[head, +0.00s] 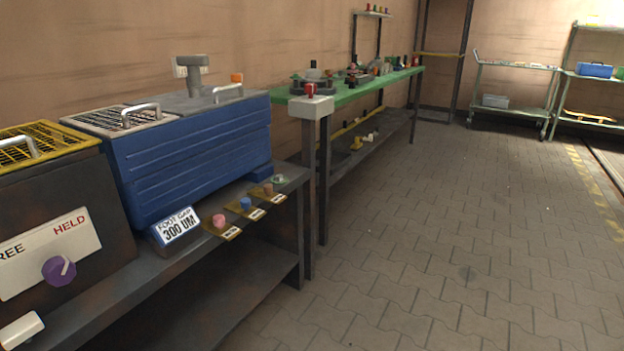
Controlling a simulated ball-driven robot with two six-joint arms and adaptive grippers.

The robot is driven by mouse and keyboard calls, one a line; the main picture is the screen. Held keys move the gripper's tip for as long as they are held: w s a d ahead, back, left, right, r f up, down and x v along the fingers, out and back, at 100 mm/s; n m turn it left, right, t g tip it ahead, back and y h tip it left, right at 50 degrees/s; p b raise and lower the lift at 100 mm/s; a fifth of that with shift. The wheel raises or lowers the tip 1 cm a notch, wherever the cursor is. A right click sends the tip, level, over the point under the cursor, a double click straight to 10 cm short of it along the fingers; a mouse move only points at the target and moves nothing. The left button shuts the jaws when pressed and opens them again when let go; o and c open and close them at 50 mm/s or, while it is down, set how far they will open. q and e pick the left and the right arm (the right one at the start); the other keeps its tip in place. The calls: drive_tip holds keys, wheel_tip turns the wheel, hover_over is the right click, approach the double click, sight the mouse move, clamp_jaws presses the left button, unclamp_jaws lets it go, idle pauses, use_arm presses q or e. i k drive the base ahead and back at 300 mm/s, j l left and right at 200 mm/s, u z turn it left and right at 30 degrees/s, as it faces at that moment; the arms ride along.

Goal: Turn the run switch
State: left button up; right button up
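No switch here carries a label that I can read as "run". A purple rotary knob (59,269) with a pale pointer line sits on a white plate (30,254) at the left. The plate reads "HELD" at its right and, cut by the picture edge, "REE" at its left. The pointer leans up and right, towards "HELD". Pink (219,221), blue (245,204) and brown (268,189) knobs stand on small yellow plates along the bench front; their small labels are unreadable. Neither of my grippers is in view.
A blue machine (195,155) stands on the dark bench (285,205), with a "300 UM" sign (178,226) before it. A red button (310,90) tops a pale post. Behind runs a green-topped table (345,96). Open paved floor (450,240) lies to the right.

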sight(310, 88)
drive_tip(key=u, duration=0.3)
drive_tip(key=i+l+u, duration=0.75)
